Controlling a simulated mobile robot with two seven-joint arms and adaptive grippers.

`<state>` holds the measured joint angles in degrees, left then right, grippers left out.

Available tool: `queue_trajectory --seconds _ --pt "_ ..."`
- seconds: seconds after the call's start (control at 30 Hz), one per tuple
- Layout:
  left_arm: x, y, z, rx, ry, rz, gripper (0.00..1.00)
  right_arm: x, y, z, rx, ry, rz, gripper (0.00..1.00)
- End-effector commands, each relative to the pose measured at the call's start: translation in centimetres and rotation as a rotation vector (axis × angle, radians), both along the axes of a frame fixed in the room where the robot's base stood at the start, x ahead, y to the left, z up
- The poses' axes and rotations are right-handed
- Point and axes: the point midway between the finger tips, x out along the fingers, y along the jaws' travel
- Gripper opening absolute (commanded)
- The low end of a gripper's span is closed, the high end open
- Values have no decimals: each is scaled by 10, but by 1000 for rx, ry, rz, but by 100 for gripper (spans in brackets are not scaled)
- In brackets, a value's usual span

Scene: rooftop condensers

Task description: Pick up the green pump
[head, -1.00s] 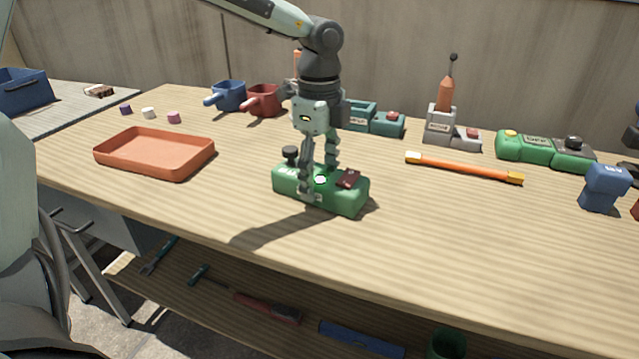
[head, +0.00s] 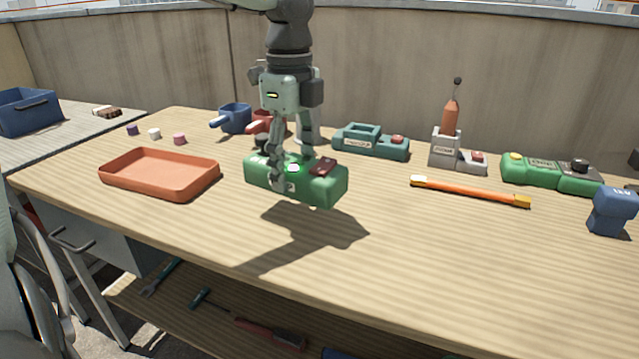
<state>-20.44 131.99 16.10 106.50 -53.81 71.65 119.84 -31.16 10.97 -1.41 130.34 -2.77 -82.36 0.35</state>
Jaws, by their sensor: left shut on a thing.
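The green pump (head: 318,187) is a green block with a dark knob on its left end, a dark red piece on its right part and a bright spot between them. It hangs above the wooden table, with its shadow on the wood below and to the right. My left gripper (head: 291,172) points down and is shut on the pump around its middle. The fingers cover part of its front face. My right gripper is not in the view.
An orange tray (head: 160,190) lies to the left on the table (head: 400,260). An orange bar (head: 470,192) lies right. The front middle is clear.

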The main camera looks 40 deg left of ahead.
Motion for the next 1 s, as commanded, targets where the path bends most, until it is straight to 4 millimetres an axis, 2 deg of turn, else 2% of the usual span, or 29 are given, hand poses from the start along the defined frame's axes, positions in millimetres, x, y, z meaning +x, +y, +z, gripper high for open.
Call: queue_trajectory --seconds 0.13,0.4,1.0 --pt "-19 20 20 -1 -8 2 6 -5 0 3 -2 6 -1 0" --pt "-42 43 38 0 -5 0 6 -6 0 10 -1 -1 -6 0" --pt "-47 48 66 1 -3 0 6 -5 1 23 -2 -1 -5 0"
